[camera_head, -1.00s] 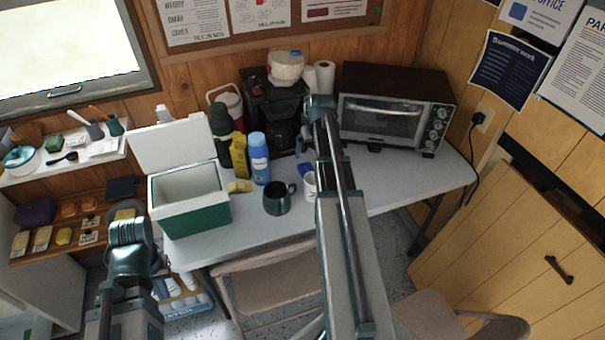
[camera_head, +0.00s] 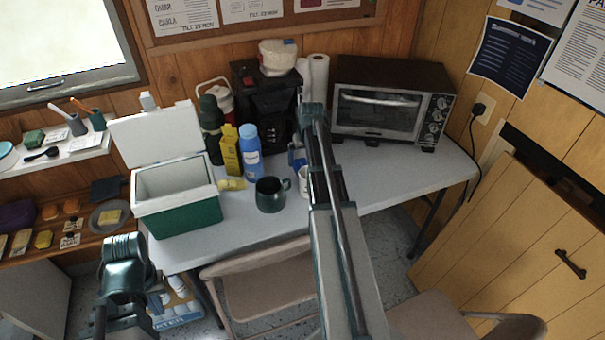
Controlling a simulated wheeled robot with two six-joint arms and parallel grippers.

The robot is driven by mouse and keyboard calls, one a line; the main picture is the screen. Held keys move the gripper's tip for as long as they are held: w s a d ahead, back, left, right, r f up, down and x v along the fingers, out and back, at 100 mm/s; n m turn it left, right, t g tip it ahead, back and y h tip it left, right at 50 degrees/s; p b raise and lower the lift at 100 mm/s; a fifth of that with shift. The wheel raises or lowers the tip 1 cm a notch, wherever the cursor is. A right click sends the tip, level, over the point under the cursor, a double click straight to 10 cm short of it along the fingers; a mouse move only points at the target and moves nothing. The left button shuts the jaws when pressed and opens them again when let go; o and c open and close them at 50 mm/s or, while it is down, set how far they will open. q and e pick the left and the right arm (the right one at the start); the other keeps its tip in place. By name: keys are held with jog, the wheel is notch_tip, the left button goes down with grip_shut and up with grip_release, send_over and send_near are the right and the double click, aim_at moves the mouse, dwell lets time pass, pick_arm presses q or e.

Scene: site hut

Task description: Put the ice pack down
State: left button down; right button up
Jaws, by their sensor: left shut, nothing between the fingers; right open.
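A small blue thing (camera_head: 299,163), which may be the ice pack, shows on the table beside my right gripper. It is mostly hidden by the gripper and a white mug (camera_head: 304,185); I cannot tell whether they touch. My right gripper (camera_head: 298,145) reaches over the table in front of the coffee maker and is open, its fingers partly hidden by my arm. My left gripper (camera_head: 124,248) is shut and empty, low in front of the table's left end. A green cooler (camera_head: 180,216) with a white lid stands open on the table's left.
A dark mug (camera_head: 270,194), a blue bottle (camera_head: 249,152), a yellow bottle (camera_head: 231,150) and a yellow item (camera_head: 231,184) stand near the cooler. A toaster oven (camera_head: 392,103) fills the back right. The table's right front (camera_head: 400,177) is clear. A chair (camera_head: 265,280) is in front.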

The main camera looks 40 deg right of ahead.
aim_at(302, 166)
jog(key=b+x, duration=0.5)
jog(key=shift+w+d+f, duration=0.1)
jog(key=shift+d, duration=0.15)
grip_shut()
dwell(0.4)
jog(key=shift+r, duration=0.25)
notch_tip(302, 166, up, 18)
jog(key=p, duration=1.8)
